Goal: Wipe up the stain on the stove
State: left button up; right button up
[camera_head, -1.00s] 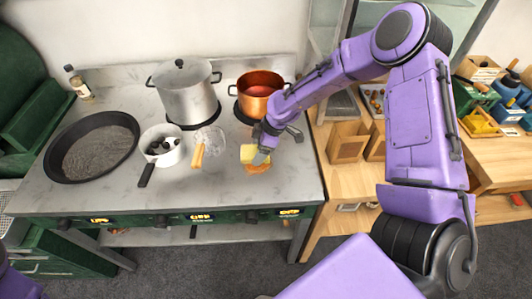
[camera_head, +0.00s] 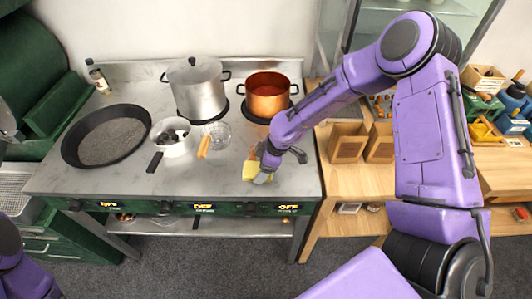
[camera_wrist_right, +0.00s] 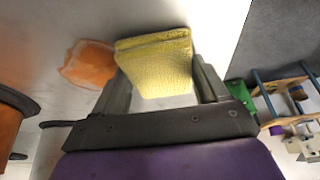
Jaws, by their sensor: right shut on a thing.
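My right gripper (camera_head: 264,173) is shut on a yellow sponge (camera_head: 250,171), low over the front right of the grey stove top (camera_head: 110,180). The sponge also shows between the fingers in the right wrist view (camera_wrist_right: 158,68). An orange-brown stain (camera_wrist_right: 90,63) lies on the stove beside the sponge in that view. In the head view the stain is mostly hidden by my gripper. I cannot tell whether the sponge touches the stove. My left gripper is not in view; only part of my left arm shows at the lower left.
A copper pot of red liquid (camera_head: 267,103) and a tall steel pot (camera_head: 195,90) stand behind. A white pan of chestnuts (camera_head: 173,150), a strainer with a wooden handle (camera_head: 216,134) and a black pan (camera_head: 85,152) are to the left. Wooden counter (camera_head: 335,170) lies right.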

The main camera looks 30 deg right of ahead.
aim_at(255, 169)
jog(key=shift+a+r+p, duration=0.2)
jog(key=shift+r+p, duration=0.25)
jog(key=shift+r, duration=0.7)
jog(key=shift+d+r+p, duration=0.1)
jog(key=shift+r+p, duration=0.6)
jog(key=shift+w+d+r+p, duration=0.15)
jog(key=shift+r+p, duration=1.15)
jog(key=shift+r, duration=0.15)
jog(key=shift+r+p, duration=0.6)
jog(key=shift+r, duration=0.15)
